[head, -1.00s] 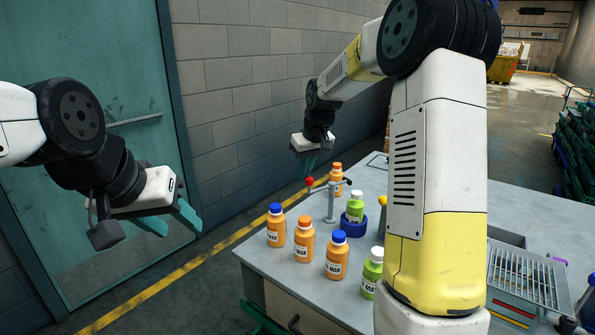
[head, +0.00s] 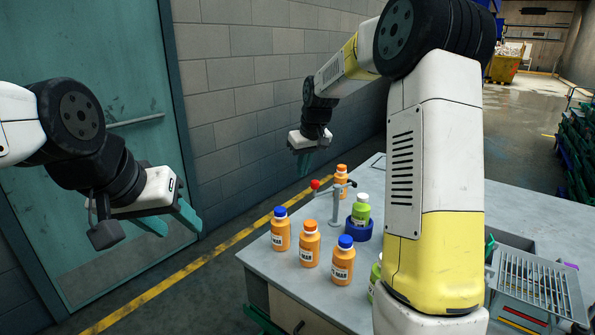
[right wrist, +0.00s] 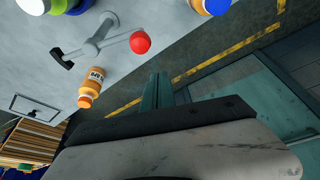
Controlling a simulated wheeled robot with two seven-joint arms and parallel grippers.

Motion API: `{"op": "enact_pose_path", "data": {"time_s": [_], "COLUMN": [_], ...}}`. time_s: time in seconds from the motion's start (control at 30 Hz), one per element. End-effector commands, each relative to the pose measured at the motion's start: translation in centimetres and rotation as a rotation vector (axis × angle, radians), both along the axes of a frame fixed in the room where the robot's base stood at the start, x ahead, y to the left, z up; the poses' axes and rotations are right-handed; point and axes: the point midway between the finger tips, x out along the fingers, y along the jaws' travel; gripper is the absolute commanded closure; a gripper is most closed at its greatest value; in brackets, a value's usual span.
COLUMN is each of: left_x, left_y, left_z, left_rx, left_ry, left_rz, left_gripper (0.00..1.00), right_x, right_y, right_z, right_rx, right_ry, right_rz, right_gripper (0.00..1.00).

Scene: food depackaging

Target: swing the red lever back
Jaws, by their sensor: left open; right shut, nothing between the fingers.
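The lever (head: 335,201) stands on a grey post on the grey table, with a red ball (head: 316,184) at its left end and a black end at its right. In the right wrist view the red ball (right wrist: 140,42) hangs past the table edge. My right gripper (head: 303,163) is shut and empty, above and slightly left of the red ball. In the right wrist view its fingers (right wrist: 158,90) are apart from the ball. My left gripper (head: 188,215) is open and empty, off the table to the left, in front of the green door.
Several orange bottles stand on the table (head: 275,277); one (head: 342,180) is behind the lever. A green bottle (head: 361,210) sits in a blue ring (head: 357,230) beside the post. A wire rack (head: 535,285) is at right. My right arm hides part of the table.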

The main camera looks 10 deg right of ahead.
Motion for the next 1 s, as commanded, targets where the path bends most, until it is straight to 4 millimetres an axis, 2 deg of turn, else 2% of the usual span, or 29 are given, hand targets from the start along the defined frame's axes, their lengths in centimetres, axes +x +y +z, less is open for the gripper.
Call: {"op": "enact_pose_path", "data": {"time_s": [0.5, 0.77, 0.87, 0.97, 1.0], "left_x": [0.0, 0.0, 0.0, 0.0, 0.0], "left_y": [0.0, 0.0, 0.0, 0.0, 0.0], "left_z": [0.0, 0.0, 0.0, 0.0, 0.0], "left_rx": [0.0, 0.0, 0.0, 0.0, 0.0], "left_ry": [0.0, 0.0, 0.0, 0.0, 0.0], "left_rz": [0.0, 0.0, 0.0, 0.0, 0.0], "left_gripper": [0.54, 0.54, 0.54, 0.54, 0.54], "right_x": [-2.1, -3.4, -5.6, -9.5, -11.4], "right_y": [-1.4, -1.8, -1.9, -2.1, -2.2], "right_z": [7.7, 9.9, 10.9, 12.1, 12.4], "right_rx": [0.0, 0.002, 0.009, 0.024, 0.032], "right_ry": [-0.005, -0.007, -0.021, -0.043, -0.055], "right_rz": [-0.001, -0.006, -0.023, -0.057, -0.074], "right_gripper": [1.0, 1.0, 1.0, 1.0, 1.0]}}
